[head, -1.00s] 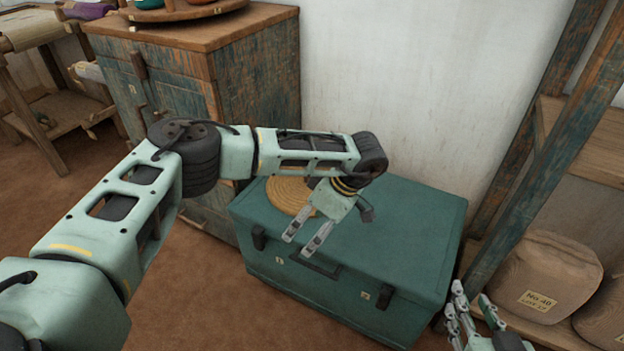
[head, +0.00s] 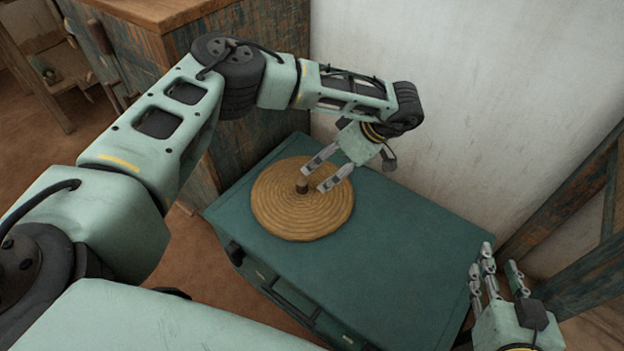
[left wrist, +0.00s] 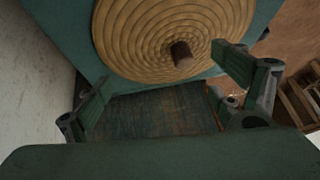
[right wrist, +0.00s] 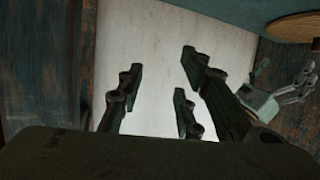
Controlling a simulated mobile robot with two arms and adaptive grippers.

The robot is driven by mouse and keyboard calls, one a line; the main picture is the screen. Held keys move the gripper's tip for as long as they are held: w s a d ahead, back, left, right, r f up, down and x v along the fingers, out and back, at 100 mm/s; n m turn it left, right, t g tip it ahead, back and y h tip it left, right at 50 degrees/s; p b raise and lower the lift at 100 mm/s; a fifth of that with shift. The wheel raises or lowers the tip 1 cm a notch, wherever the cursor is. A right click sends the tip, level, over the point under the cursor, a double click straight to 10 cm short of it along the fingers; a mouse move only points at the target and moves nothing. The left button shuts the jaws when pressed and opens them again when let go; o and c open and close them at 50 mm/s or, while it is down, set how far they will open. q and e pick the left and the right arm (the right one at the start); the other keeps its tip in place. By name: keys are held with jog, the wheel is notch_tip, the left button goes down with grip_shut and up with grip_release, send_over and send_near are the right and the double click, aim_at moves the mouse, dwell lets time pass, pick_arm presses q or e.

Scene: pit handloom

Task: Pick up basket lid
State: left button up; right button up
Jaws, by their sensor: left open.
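The basket lid (head: 295,215) is a round, coiled, straw-coloured disc with a brown knob (head: 302,186) at its middle. It lies flat on the teal chest (head: 395,245). My left gripper (head: 318,175) is open over the lid near the knob, coming from the wall side. My right gripper (head: 498,275) is open and empty at the chest's right end. It also shows in the right wrist view (right wrist: 160,85).
A worn wooden cabinet (head: 185,60) stands at the left, close to the chest. A white wall (head: 500,110) rises behind the chest. A wooden post frame (head: 575,205) stands at the right. The right part of the chest top is clear.

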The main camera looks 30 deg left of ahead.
aim_at(314, 181)
pick_arm(q)
jog(key=shift+b+x, duration=0.3)
jog(key=shift+x, duration=1.05)
jog(key=b+x, duration=0.1)
jog(key=x, duration=0.3)
jog(key=shift+w+a, duration=0.2)
jog(key=shift+a+f, duration=0.15)
jog(key=shift+f, duration=0.05)
pick_arm(e)
notch_tip(314, 181, up, 11)
jog(key=w+a+t+y, duration=0.1)
jog(key=a+t, duration=0.1)
jog(key=t, duration=0.4)
jog(key=shift+w+y, duration=0.2)
jog(key=shift+y, duration=0.2)
pick_arm(q)
jog(key=shift+c, duration=0.3)
pick_arm(e)
jog(key=shift+f, duration=0.15)
